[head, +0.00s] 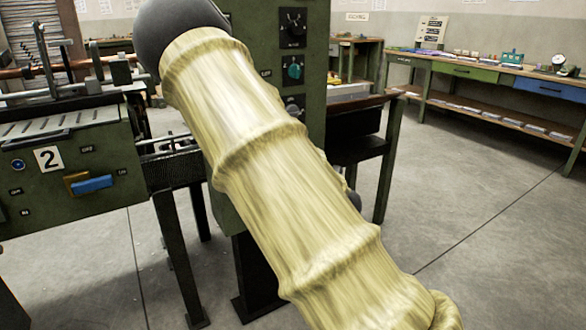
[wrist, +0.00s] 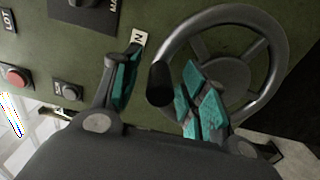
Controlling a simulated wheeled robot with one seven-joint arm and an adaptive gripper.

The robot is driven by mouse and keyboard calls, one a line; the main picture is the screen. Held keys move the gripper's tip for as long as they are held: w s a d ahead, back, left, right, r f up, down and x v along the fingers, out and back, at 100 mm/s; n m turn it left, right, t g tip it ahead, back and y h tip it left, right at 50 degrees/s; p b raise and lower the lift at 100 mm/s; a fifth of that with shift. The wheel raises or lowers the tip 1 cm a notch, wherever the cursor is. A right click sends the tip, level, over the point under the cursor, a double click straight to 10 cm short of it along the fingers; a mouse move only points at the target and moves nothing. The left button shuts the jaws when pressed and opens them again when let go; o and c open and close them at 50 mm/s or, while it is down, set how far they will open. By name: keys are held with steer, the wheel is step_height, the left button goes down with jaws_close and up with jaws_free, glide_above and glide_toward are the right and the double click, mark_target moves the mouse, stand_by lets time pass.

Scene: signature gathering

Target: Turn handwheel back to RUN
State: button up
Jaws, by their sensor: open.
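In the wrist view the grey handwheel (wrist: 222,17) is mounted on a green panel, at the upper right. Its black crank knob (wrist: 160,84) sticks out toward the camera at the wheel's left side. My gripper (wrist: 162,60) is open, with one teal-padded finger left of the knob and the other right of it, over the wheel's lower left part. The knob appears between the fingers; I cannot tell whether either pad touches it. A white label (wrist: 139,38), mostly hidden by the left finger, shows an "N". In the head view my sleeved arm hides the wheel and gripper.
The green cabinet (head: 265,20) bears dark dials and a teal knob (head: 293,70). The wrist view shows a red button (wrist: 14,76). A workbench (head: 470,69) stands back right, with clear floor before it.

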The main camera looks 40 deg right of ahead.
steer(key=s+a, duration=0.1)
steer(key=s, duration=1.1)
steer(key=shift+a, duration=0.25)
steer(key=shift+w+f, duration=0.1)
steer(key=s+a+f+m+g, duration=0.2)
steer(key=a+f+m+g, duration=0.1)
steer(key=f, duration=0.7)
steer(key=s+a+f+m+g, duration=0.1)
steer(key=a+f+m+g, duration=0.15)
steer(key=f, duration=0.75)
steer(key=s+a+f+m+g, duration=0.2)
steer(key=a+f+m+g, duration=0.15)
steer(key=f, duration=0.65)
steer(key=s+a+f+m+g+y, duration=0.2)
steer(key=s+a+f+m+g, duration=0.7)
steer(key=s+a+f, duration=1.15)
step_height(320, 180, up, 32)
steer(key=s+d+p, duration=0.1)
steer(key=p, duration=2.9)
steer(key=shift+d+f+n, duration=0.2)
steer(key=shift+d+n, duration=0.05)
steer(key=shift+n, duration=0.05)
steer(key=shift+s, duration=0.1)
